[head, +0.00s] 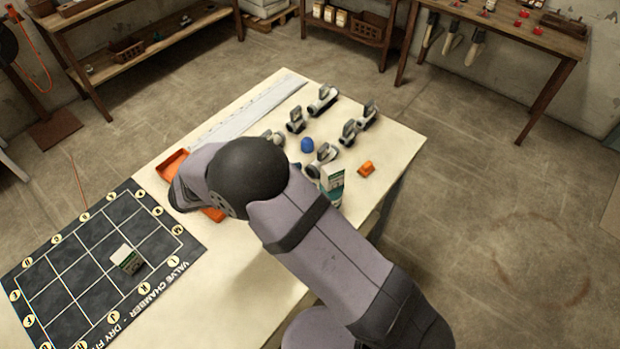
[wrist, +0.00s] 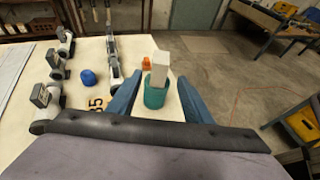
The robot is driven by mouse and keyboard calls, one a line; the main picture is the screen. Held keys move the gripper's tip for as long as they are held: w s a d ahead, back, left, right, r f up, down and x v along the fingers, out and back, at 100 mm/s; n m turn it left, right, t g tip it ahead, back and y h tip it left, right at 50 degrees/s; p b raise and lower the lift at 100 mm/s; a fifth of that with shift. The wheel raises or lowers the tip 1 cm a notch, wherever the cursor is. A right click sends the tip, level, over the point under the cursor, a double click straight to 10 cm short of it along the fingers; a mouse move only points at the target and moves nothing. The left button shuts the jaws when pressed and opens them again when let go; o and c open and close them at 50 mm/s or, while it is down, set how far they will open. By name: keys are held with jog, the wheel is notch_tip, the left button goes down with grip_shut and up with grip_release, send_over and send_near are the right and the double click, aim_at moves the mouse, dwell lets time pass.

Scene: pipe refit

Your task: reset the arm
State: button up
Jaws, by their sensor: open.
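My gripper (wrist: 158,76) is open in the wrist view, its two blue fingers apart. A teal round piece (wrist: 155,97) with a pale grey block (wrist: 161,66) standing at it appears between the fingers; I cannot tell whether it is within their reach. Nothing is seen gripped. In the head view my arm crosses the table and hides the gripper. A white and green block (head: 332,177) shows just right of my arm there.
Several grey pipe fittings (head: 322,100), a blue cap (head: 307,145) and an orange piece (head: 367,168) stand on the cream table (head: 400,140). An orange tray (head: 172,165) is partly hidden by my arm. A black gridded board (head: 75,255) holds one small block (head: 126,260).

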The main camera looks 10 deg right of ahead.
jog(key=shift+s+a+r, duration=0.2)
jog(key=shift+a, duration=0.25)
jog(key=shift+d, duration=0.15)
jog(key=s+d+f+m+g+y, duration=0.1)
jog(key=s+d+m+g+y, duration=0.1)
jog(key=s+d+m+y, duration=0.4)
jog(key=s+d+f+m+g+y, duration=0.1)
jog(key=s+d+m+g+y, duration=0.2)
jog(key=s+d+m+y, duration=0.3)
jog(key=s+d+m, duration=0.1)
jog(key=s+m, duration=0.4)
jog(key=m, duration=0.5)
jog(key=shift+m+y, duration=0.3)
